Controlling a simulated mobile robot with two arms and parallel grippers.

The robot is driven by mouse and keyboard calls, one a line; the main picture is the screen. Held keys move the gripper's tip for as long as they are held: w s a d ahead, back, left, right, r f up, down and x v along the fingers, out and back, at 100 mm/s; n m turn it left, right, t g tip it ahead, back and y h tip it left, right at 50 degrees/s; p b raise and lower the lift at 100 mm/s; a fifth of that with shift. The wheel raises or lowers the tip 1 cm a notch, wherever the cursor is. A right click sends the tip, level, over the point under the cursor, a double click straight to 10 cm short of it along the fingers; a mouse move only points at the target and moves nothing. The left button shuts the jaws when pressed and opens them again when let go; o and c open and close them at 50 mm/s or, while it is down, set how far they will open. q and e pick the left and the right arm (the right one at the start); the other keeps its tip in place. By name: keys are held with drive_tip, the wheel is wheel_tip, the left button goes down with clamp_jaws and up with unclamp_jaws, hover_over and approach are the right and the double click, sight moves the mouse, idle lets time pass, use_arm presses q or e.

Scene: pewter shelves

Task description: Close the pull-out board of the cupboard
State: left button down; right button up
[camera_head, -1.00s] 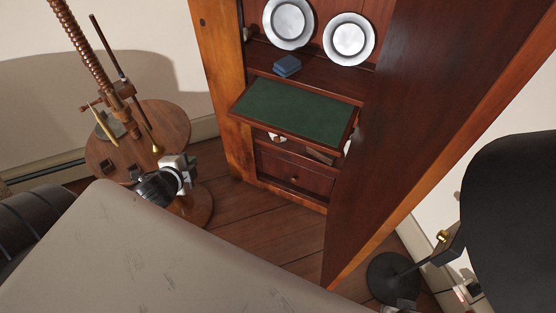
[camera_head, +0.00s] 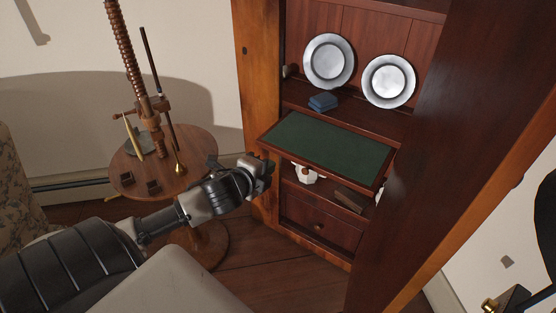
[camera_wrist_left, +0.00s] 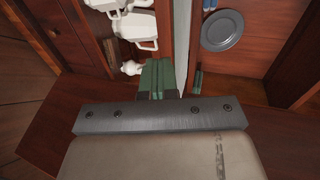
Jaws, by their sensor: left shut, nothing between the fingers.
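The pull-out board (camera_head: 330,146) has a green top and a dark wooden frame. It sticks out level from the cupboard (camera_head: 262,90), below the plate shelf. My left gripper (camera_head: 266,166) is shut and empty, by the board's left front corner and slightly below it in the head view; whether it touches cannot be told. In the left wrist view the shut fingers (camera_wrist_left: 157,76) point into the cupboard, close to wooden edges; which edge is the board's is hard to tell. My right gripper is not seen.
Two pewter plates (camera_head: 329,61) and a blue box (camera_head: 323,102) stand above the board. White vessels (camera_head: 305,174) and a brown box (camera_head: 351,199) are below it. An open door (camera_head: 440,140) blocks the right; a round table (camera_head: 190,165) stands left.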

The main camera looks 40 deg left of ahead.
sight(283, 153)
use_arm(q)
drive_tip(key=x, duration=0.3)
drive_tip(key=shift+w+r+b, duration=0.25)
drive_tip(key=shift+w+b, duration=0.1)
drive_tip(key=shift+w, duration=0.7)
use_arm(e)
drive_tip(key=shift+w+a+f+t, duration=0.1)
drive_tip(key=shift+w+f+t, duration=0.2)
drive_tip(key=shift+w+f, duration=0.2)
